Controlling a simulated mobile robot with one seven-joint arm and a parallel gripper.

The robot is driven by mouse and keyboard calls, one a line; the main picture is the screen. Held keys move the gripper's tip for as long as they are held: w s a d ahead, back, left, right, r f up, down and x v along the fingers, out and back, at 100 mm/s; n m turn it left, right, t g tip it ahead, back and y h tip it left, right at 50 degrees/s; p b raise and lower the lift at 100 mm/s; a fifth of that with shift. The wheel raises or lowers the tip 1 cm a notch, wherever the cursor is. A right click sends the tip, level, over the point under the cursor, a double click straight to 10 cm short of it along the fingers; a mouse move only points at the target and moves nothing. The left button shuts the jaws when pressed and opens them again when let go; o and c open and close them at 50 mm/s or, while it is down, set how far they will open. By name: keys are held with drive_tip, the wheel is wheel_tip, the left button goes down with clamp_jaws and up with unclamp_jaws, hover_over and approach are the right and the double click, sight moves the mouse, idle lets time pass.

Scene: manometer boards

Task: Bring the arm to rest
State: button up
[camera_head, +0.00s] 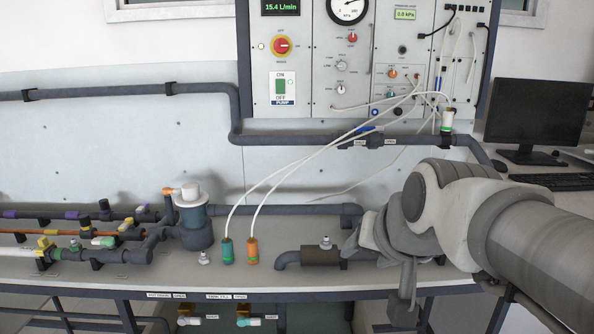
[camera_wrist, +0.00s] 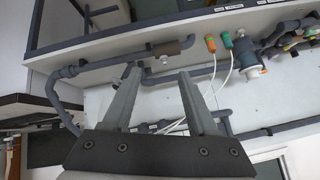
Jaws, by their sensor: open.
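My arm (camera_head: 455,212) reaches in from the right in the head view, over the right part of the bench. My gripper (camera_wrist: 160,73) shows in the wrist view with its two grey fingers spread apart. Nothing is between the fingers. In that view the bench pipes lie beyond the fingertips, and I see no contact with them. In the head view the wrist hides part of the bench and pipework behind it.
The bench (camera_head: 110,279) carries pipes and valves. A green connector (camera_head: 227,251) and an orange connector (camera_head: 252,252) stand with white hoses running to the instrument panel (camera_head: 330,75). A short brown pipe section (camera_head: 321,256) is left of my wrist. A monitor (camera_head: 538,115) stands at right.

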drive_tip(key=s+d+f+n+g, duration=0.35)
drive_tip(key=s+f, duration=0.45)
drive_tip(key=s, duration=0.4)
wheel_tip(320, 180, up, 22)
drive_tip(key=h+p, duration=0.1)
drive_tip(key=p, duration=2.1)
drive_tip(key=shift+s+d, duration=0.2)
drive_tip(key=shift+m+t, duration=0.25)
